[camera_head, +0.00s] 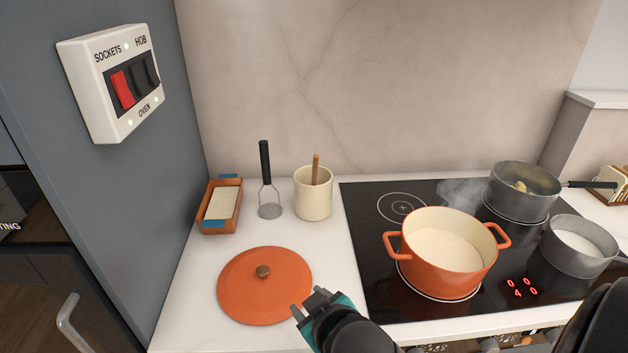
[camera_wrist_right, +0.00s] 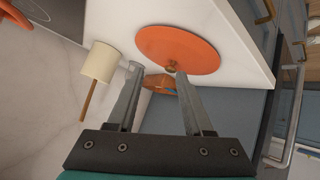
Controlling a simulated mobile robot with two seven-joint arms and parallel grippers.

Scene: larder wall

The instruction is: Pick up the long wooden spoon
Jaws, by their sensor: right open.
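The long wooden spoon (camera_head: 316,167) stands in a cream crock (camera_head: 313,201) against the back wall, with only its upper handle showing. Its handle also shows in the right wrist view (camera_wrist_right: 88,102), sticking out of the crock (camera_wrist_right: 99,63), to the left of the fingers. My right gripper (camera_head: 312,301) is open and empty, over the front of the counter, beside the orange lid and well short of the crock. In the right wrist view its two fingers (camera_wrist_right: 158,73) are apart, with nothing held between them. My left gripper is not in view.
A potato masher (camera_head: 266,181) and a terracotta dish (camera_head: 220,207) stand left of the crock. An orange lid (camera_head: 250,290) lies in front. Right is the black hob with an orange pot (camera_head: 445,265) and steaming pans (camera_head: 524,190). Bare counter lies between lid and crock.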

